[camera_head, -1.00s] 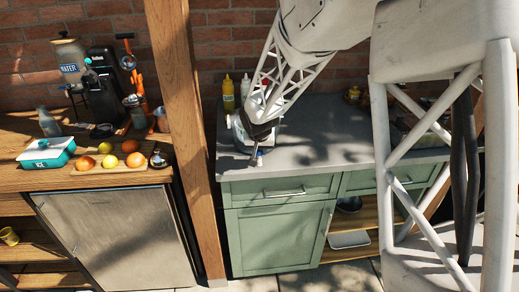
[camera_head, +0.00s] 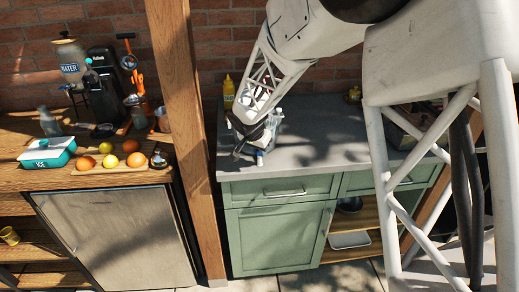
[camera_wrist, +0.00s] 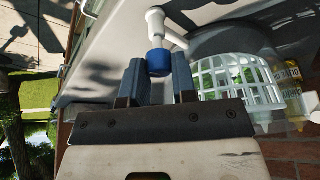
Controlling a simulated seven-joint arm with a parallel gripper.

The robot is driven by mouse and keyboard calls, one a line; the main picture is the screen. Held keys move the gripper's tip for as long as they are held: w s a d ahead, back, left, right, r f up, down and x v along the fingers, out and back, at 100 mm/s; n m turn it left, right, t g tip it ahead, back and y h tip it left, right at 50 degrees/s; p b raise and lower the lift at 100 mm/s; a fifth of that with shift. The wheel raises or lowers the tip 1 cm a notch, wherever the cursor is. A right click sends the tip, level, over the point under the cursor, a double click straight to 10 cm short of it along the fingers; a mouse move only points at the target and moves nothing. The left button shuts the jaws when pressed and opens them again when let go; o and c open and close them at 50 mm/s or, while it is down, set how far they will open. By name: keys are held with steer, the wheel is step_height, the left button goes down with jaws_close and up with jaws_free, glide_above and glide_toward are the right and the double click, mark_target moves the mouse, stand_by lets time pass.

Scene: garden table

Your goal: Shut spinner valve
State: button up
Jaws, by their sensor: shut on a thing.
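The spinner (camera_wrist: 236,80) is a clear vessel with a white slotted basket. In the head view the spinner (camera_head: 275,118) stands near the left end of the grey counter, partly hidden behind my gripper. Its valve is a white spout (camera_wrist: 156,22) with a blue knob (camera_wrist: 158,62). In the wrist view my gripper (camera_wrist: 159,72) has one finger on each side of the blue knob and is shut on it. In the head view my gripper (camera_head: 247,138) is low at the counter's front left, and the valve is mostly hidden there.
The grey counter (camera_head: 320,130) is clear to the right of the spinner. A yellow bottle (camera_head: 228,90) stands behind my gripper. A wooden post (camera_head: 185,120) rises just left of the counter. Green drawers and a cupboard (camera_head: 275,240) lie below its front edge.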

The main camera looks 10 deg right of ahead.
stand_by(0.3)
steer(key=o, duration=0.9)
steer(key=shift+r, duration=0.15)
steer(key=shift+v, duration=3.75)
